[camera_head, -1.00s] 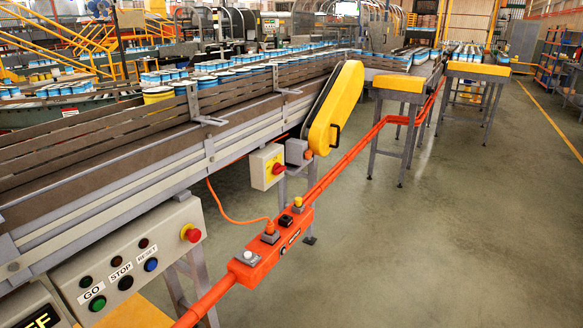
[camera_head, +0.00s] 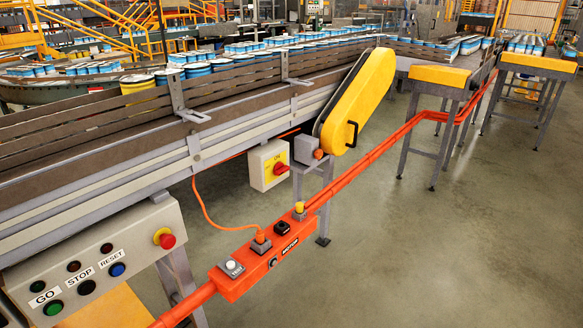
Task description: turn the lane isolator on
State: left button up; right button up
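The lane isolator looks to be the pale box with a red rotary knob on a yellow plate (camera_head: 268,165), mounted under the conveyor's side near the middle of the view. Small lettering shows above the red knob (camera_head: 280,168), but I cannot read it surely, nor tell the knob's exact setting. Neither of my grippers is in view.
A control panel (camera_head: 150,215) with GO, STOP and RESET buttons and a red mushroom button stands at lower left. An orange rail box (camera_head: 245,275) with several switches runs below the isolator. A yellow drive guard (camera_head: 358,100) rises to its right. Open floor (camera_head: 450,260) lies at right.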

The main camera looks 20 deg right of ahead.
aim_at(279, 169)
jog(key=i+l+u, duration=0.1)
jog(key=l, duration=0.5)
jog(key=i+l+u, duration=0.1)
jog(key=i+l, duration=0.15)
jog(key=l, duration=0.3)
jog(key=i+l+u, duration=0.1)
jog(key=l, duration=0.5)
jog(key=i+l, duration=0.2)
jog(key=l, duration=0.45)
jog(key=i+l+u, duration=0.15)
jog(key=l, duration=0.45)
jog(key=i+l+u, duration=0.1)
jog(key=l, duration=0.5)
jog(key=l+u, duration=0.1)
jog(key=l, duration=0.55)
jog(key=i, duration=0.05)
